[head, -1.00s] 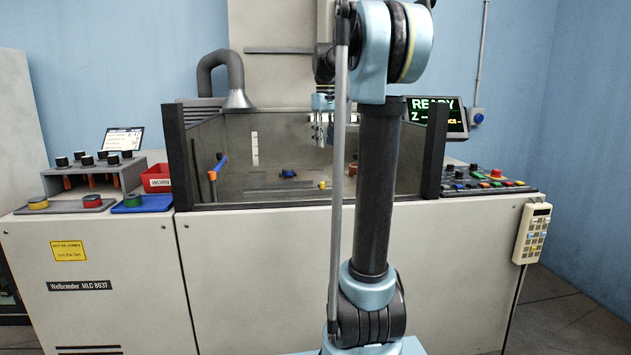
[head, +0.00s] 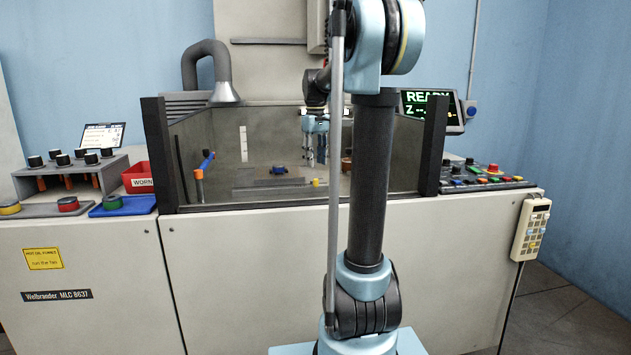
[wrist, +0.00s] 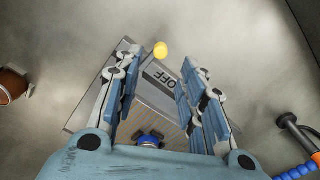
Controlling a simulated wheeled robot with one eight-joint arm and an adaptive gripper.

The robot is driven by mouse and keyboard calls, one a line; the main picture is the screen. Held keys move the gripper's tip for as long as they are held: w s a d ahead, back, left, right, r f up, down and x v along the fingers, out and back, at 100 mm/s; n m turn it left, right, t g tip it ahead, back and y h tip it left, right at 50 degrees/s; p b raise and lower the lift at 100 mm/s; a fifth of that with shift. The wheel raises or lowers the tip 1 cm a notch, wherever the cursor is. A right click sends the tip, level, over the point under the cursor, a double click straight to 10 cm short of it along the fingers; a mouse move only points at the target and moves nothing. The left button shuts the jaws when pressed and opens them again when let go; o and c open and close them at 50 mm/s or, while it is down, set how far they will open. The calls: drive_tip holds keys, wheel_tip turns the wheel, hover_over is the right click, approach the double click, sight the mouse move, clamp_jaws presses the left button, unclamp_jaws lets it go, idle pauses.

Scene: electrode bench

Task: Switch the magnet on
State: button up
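The magnet is a grey flat chuck (wrist: 165,92) marked "OFF" on the tank floor; in the head view it is the low grey block (head: 272,181). A yellow knob (wrist: 160,50) shows at its edge in the wrist view, and also in the head view (head: 316,182). A small blue-topped piece (wrist: 150,140) sits on the chuck, also seen in the head view as a dark blue piece (head: 279,170). My gripper (wrist: 158,72) is open and empty above the chuck, fingers pointing down; it hangs inside the tank in the head view (head: 316,162).
The tank's front wall (head: 260,211) and dark corner posts stand around the work space. A blue and orange hose nozzle (head: 203,165) stands at the tank's left. A copper-brown round thing (wrist: 14,84) lies at the wrist view's left. A button panel (head: 483,184) is outside, right.

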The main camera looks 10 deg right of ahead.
wheel_tip(320, 180, down, 8)
drive_tip(key=shift+r, duration=0.1)
idle(0.4)
clamp_jaws()
